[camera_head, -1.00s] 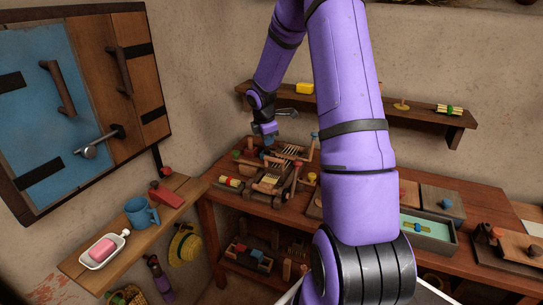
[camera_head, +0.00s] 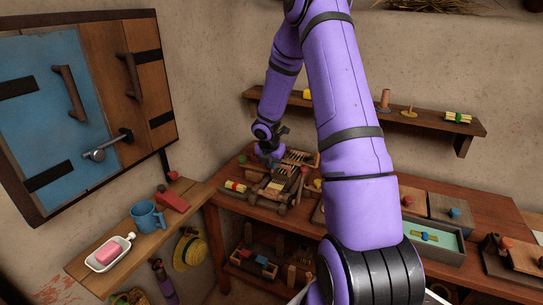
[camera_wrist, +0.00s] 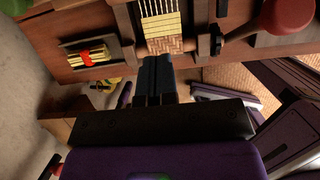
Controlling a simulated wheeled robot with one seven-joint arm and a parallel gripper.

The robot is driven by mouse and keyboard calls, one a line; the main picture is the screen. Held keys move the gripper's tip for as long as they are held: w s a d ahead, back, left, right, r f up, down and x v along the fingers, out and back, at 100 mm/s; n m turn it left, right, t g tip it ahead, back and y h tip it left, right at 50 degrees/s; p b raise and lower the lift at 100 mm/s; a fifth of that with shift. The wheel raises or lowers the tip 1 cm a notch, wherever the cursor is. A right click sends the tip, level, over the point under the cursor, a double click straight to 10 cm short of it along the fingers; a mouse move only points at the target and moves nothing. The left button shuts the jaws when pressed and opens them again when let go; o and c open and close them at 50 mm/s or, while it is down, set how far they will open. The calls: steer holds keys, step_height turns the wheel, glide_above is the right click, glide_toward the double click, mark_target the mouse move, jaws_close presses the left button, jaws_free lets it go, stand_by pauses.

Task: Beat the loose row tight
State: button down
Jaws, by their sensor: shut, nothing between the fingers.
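A small wooden loom (camera_head: 268,190) stands on the left end of the long table. I cannot tell which row is loose. My gripper (camera_wrist: 155,62) is shut and empty, its dark blue fingertips just at the woven band's lower edge; I cannot tell whether they touch it. In the head view my gripper (camera_head: 270,158) is low over the loom's back left part and hides some of it.
A red knob (camera_wrist: 287,14) stands close at the right. A red-tied yellow bundle (camera_wrist: 90,57) lies left of the loom. A wall shelf (camera_head: 350,112) runs behind. A side shelf holds a blue mug (camera_head: 146,215) and a dish with a pink block (camera_head: 108,252).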

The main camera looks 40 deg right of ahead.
steer(key=d+f, duration=0.1)
steer(key=w+d+f, duration=0.1)
steer(key=shift+d+f, duration=0.15)
steer(key=shift+d, duration=0.25)
steer(key=shift+w+d+f, duration=0.15)
steer(key=shift+w+d, duration=0.15)
steer(key=shift+d, duration=0.2)
steer(key=shift+w+d, duration=0.1)
steer(key=shift+d, duration=0.05)
steer(key=w+d, duration=0.2)
steer(key=d, duration=0.5)
steer(key=shift+w, duration=0.4)
